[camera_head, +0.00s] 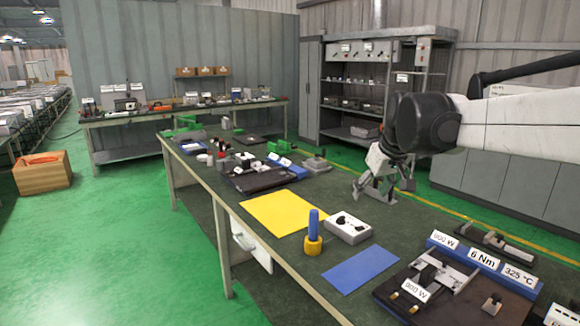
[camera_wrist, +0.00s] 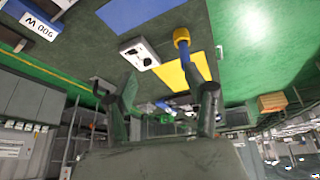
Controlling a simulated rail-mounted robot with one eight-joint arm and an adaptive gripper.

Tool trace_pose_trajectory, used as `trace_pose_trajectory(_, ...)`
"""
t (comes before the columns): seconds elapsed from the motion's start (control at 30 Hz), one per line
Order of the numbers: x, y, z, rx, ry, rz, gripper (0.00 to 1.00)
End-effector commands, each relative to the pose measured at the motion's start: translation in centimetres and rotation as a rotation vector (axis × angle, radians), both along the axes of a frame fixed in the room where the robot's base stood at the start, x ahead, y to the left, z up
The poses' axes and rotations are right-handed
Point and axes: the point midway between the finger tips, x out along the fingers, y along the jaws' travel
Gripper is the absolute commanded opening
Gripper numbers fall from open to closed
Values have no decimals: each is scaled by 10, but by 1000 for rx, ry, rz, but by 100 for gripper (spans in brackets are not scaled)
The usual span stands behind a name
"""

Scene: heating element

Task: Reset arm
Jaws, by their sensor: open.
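My gripper (camera_head: 377,190) hangs over the far right side of the workbench in the head view, below my white and black arm. Its fingers are spread and nothing is between them. In the wrist view my gripper (camera_wrist: 160,105) shows two dark fingers standing apart. The heating element fixture (camera_head: 440,285) sits at the front right of the bench, with labels reading 900 W, 6 Nm and 325 °C. A 900 W label (camera_wrist: 38,25) also shows at the upper left of the wrist view. My gripper is apart from the fixture.
On the bench (camera_head: 290,262) lie a yellow mat (camera_head: 275,213), a blue mat (camera_head: 360,268), a white control box (camera_head: 347,228) and a blue-handled tool in a yellow holder (camera_head: 314,235). Several parts and fixtures crowd the far end. An orange-brown crate (camera_head: 42,173) stands on the green floor.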

Motion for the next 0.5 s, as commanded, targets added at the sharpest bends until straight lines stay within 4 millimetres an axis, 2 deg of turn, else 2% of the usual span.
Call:
trace_pose_trajectory(0.03,-19,1,1,1,-5,-14,49)
trace_pose_trajectory(0.27,-93,3,-5,8,-33,-82,49)
trace_pose_trajectory(0.5,-169,5,-25,21,-65,-149,49)
